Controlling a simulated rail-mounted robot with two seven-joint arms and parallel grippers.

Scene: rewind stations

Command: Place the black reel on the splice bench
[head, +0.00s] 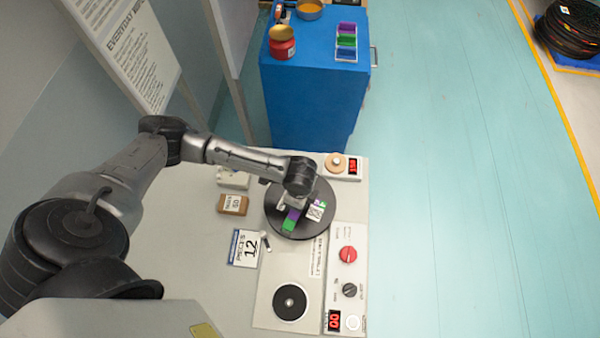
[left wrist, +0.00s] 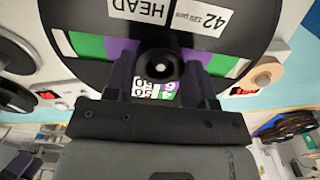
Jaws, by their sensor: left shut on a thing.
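The black reel (head: 318,229), a flat disc with a white label and purple and green marks, is over the white counter (head: 205,255) in the head view. I cannot tell whether it rests there or is slightly raised. My left gripper (head: 293,206) comes down on it from above. In the left wrist view the gripper fingers (left wrist: 160,80) are shut around the reel's central hub, and the reel (left wrist: 75,25) fills the top. No station is clearly marked as the splice bench. My right gripper is out of view.
A blue cabinet (head: 310,105) behind carries a red jar (head: 282,42) and coloured bins (head: 346,41).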

